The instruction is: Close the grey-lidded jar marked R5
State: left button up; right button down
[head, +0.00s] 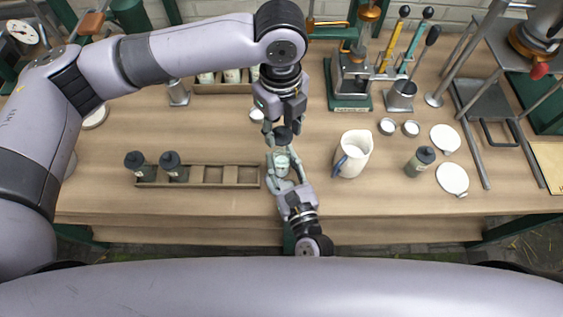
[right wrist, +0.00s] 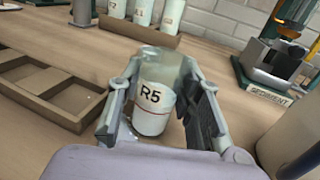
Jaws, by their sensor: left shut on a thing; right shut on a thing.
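The jar marked R5 (right wrist: 152,97) is a pale glass jar with a white label band. In the right wrist view it stands upright between the fingers of my right gripper (right wrist: 160,108), with no lid seen on its top. In the head view my right gripper (head: 283,172) is shut around the jar (head: 282,162). My left gripper (head: 280,126) is above it, fingers pointing down, shut on a dark grey lid (head: 283,135). The left gripper does not show in the right wrist view.
A wooden rack (head: 230,175) with two dark-lidded jars (head: 171,167) is to the left. A white jug (head: 353,154) stands close on the right. A press (head: 350,80) stands behind.

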pick_arm(q)
send_over(281, 148)
jog(key=s, duration=0.2)
jog(key=shift+w+f, duration=0.15)
jog(key=shift+f, duration=2.35)
jog(key=shift+f, duration=0.1)
jog(key=shift+f, duration=0.8)
jog(key=shift+f, duration=0.65)
jog(key=o, duration=0.8)
jog(key=shift+r, duration=0.1)
notch_tip(281, 148, up, 12)
jog(key=shift+f, duration=0.1)
